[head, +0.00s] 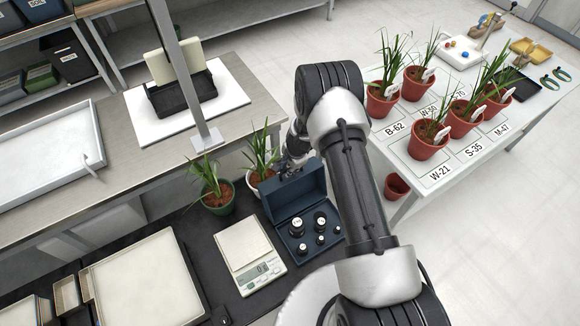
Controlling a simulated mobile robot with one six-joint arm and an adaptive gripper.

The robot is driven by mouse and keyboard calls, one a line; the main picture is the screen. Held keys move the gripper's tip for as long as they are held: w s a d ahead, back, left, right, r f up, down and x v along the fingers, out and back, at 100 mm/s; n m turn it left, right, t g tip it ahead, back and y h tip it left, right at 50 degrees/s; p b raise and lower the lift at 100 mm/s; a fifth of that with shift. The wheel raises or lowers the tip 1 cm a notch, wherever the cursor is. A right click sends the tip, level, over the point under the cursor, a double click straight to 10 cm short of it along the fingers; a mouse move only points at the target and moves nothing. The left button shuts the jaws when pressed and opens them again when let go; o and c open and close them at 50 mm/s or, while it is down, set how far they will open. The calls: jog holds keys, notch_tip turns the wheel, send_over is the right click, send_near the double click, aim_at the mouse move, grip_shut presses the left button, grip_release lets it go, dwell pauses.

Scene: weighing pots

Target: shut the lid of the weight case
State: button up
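The weight case (284,245) is a dark blue box on the black mat. Its lid (296,194) stands raised at the back edge, open. Several black weights with pale tops sit inside the case. My gripper (287,171) is behind the lid, close to its top edge. I cannot tell if it touches the lid. My own arm hides part of the right side of the case. The fingers are small and partly hidden, so their opening is unclear.
A scale (247,250) stands just left of the case. A green pot (219,203) and a white pot (255,182) with plants stand close behind, near my gripper. A metal post (192,75) rises further back. Several red pots stand on the right table (414,178).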

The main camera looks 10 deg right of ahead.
grip_shut()
jog(key=shift+b, duration=0.5)
